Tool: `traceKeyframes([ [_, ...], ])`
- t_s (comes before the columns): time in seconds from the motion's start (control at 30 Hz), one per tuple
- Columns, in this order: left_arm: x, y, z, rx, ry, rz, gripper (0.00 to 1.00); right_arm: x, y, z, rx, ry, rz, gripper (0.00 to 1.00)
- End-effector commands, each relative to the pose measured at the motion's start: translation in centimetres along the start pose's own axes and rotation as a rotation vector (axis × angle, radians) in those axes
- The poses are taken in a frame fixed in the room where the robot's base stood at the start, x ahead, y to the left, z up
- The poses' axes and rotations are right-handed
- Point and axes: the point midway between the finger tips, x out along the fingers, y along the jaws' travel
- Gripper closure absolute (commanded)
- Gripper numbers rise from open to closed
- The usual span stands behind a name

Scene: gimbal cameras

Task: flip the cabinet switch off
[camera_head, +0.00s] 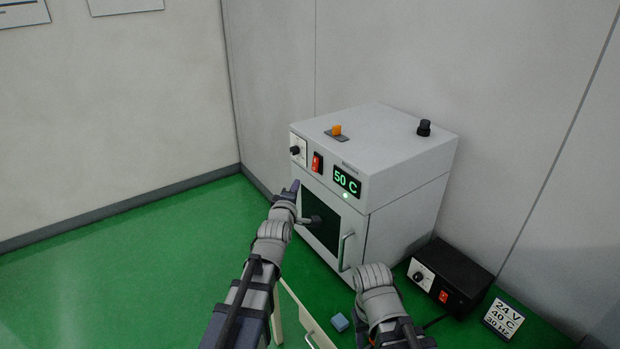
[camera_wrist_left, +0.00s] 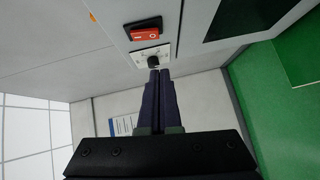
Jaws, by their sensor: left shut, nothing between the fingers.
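The cabinet (camera_head: 405,180) is a light grey box with a dark window door. Its red rocker switch (camera_head: 317,163) sits on the front, left of a green display (camera_head: 347,182) reading 50 C; a small light below the display glows. The red switch (camera_wrist_left: 145,32) also shows in the left wrist view, in a black frame with white marks; which side is pressed is unclear. My left gripper (camera_head: 294,187) is shut and empty, in front of the cabinet's left side, below the switch. In the left wrist view its fingertips (camera_wrist_left: 160,74) appear just below the black knob (camera_wrist_left: 153,62).
An orange lever (camera_head: 337,130) and a black knob (camera_head: 424,127) stand on the cabinet top. The door handle (camera_head: 346,250) sticks out. My right arm shows near the box.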

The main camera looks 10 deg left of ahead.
Motion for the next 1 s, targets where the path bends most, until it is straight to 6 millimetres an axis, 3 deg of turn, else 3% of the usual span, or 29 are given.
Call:
traceKeyframes([
  [0.03, 1.8, -0.1, 0.0, 0.0, 0.0, 0.0, 1.0, 0.3, 0.0, 0.0, 0.0, 0.0, 0.0, 0.5],
  [0.27, 6.6, -0.1, 0.0, 0.001, 0.0, 0.0, 1.0, 0.8, -0.1, -0.1, 0.0, 0.0, 0.0, 0.5],
  [0.6, 7.7, -0.1, 2.1, 0.002, -0.001, -0.001, 1.0, 1.1, -0.1, -0.1, 0.0, 0.0, 0.0, 0.5],
  [1.0, 8.4, 0.0, 2.9, 0.001, 0.0, -0.001, 1.0, 1.2, -0.1, -0.1, 0.001, 0.0, 0.0, 0.5],
])
